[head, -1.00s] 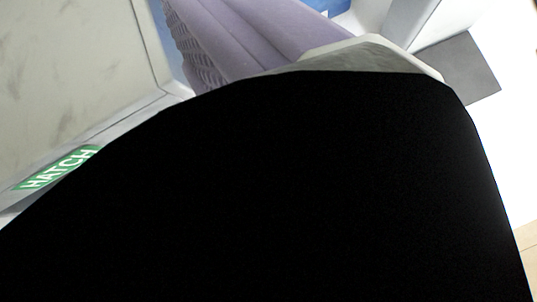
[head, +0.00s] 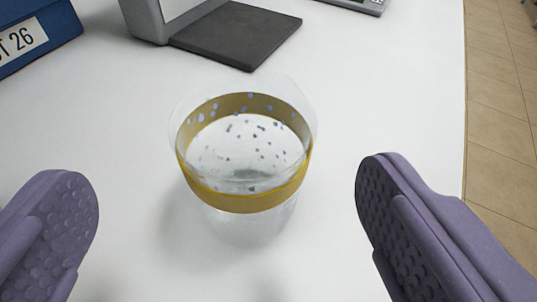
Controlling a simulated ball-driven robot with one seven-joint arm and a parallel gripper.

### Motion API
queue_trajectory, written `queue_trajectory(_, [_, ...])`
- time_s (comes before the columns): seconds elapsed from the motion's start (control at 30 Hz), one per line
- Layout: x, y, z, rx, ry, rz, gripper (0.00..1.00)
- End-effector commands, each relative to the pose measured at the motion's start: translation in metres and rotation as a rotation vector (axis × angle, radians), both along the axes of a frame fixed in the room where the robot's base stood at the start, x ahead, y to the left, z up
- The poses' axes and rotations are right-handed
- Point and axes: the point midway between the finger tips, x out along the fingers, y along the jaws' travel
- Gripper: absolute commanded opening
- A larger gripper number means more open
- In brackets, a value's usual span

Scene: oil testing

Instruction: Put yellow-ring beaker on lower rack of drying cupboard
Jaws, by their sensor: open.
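The yellow-ring beaker (head: 245,200) stands upright on the white table, clear with a yellow band around it and droplets on its wall. My gripper (head: 235,225) is open, with one purple textured finger to the left of the beaker and one to the right. Both fingers are apart from the beaker, with a gap on each side. The drying cupboard and its lower rack are not in view.
A grey device (head: 165,18) with a dark flat pad (head: 238,34) stands behind the beaker. A blue binder (head: 38,35) is at the upper left. The white table (head: 400,100) is clear around the beaker; its right edge drops to a tiled floor (head: 500,120).

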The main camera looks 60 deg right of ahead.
Motion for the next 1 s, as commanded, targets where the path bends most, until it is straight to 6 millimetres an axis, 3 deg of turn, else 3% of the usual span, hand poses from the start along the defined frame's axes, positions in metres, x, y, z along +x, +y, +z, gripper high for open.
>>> queue_trajectory(0.3, [0.022,-0.042,-0.020,0.000,-0.002,-0.002,1.00])
queue_trajectory(0.6, [0.026,-0.048,-0.020,0.002,0.000,0.001,1.00])
queue_trajectory(0.67, [0.026,-0.048,-0.020,0.002,0.000,0.001,0.89])
queue_trajectory(0.9, [0.026,-0.047,-0.020,0.002,0.000,0.001,0.33])
queue_trajectory(1.0, [0.026,-0.047,-0.020,0.001,-0.001,0.001,0.15])
